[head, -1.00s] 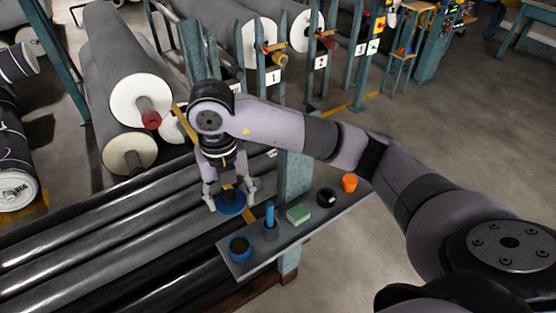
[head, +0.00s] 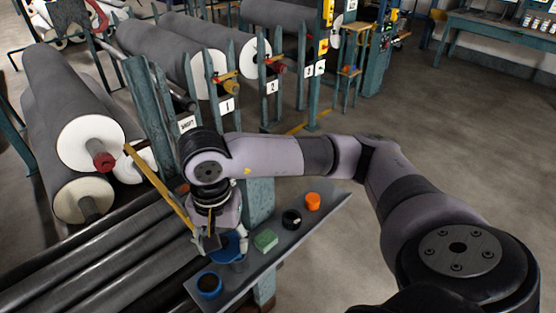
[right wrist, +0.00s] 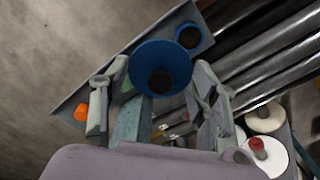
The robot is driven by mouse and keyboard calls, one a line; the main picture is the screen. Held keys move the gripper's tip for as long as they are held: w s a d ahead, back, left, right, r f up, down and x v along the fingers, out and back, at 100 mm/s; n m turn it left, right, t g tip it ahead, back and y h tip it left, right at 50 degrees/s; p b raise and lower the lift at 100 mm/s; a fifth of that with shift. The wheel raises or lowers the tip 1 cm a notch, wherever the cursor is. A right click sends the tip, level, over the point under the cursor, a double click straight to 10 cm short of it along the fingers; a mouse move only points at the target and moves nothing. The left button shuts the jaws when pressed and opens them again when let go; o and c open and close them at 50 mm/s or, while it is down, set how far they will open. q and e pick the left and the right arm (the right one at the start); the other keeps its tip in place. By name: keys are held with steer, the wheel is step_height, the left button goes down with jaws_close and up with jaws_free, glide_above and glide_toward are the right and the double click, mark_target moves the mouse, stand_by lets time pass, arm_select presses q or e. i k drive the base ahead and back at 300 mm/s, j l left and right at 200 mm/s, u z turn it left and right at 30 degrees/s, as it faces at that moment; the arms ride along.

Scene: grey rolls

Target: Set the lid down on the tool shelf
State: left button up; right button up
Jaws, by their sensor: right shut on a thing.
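The blue round lid (head: 230,247) is held in my right gripper (head: 226,246), low at the left part of the grey tool shelf (head: 328,210). In the right wrist view the lid (right wrist: 136,70) shows as a blue disc with a dark middle between the two fingers of my right gripper (right wrist: 160,92). It covers part of the shelf (right wrist: 98,78) there. I cannot tell whether the lid touches the shelf. My left gripper is not in view.
On the shelf are a blue-rimmed dark pot (head: 209,285), a green block (head: 265,240), a black roll (head: 291,219) and an orange piece (head: 312,202). A teal post (head: 260,200) stands behind the shelf. Dark bars (head: 110,265) lie at the left.

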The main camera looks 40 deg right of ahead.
mark_target(328, 192)
steer(key=z, duration=0.65)
steer(key=i+l+z, duration=0.55)
steer(key=i, duration=0.2)
